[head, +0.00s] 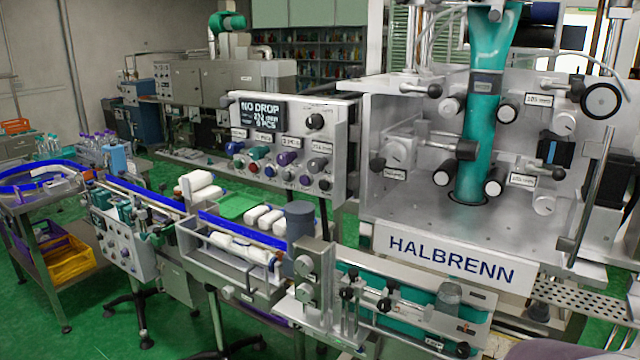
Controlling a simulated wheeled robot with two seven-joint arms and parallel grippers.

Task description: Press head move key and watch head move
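The control panel (295,145) of the sleeve applicator stands in the middle of the head view. Its dark display (262,112) reads "NO DROP" with smaller lines for millimetres and pieces. Below it are several coloured buttons and knobs; their key labels are too small to read, so I cannot tell which is the head move key. Neither gripper shows in the view.
In front runs a conveyor (255,235) with blue rails and several white bottles (240,248). A second small control box (117,245) stands left of it. A cart with a yellow crate (72,262) is at far left. Green floor shows between the stands.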

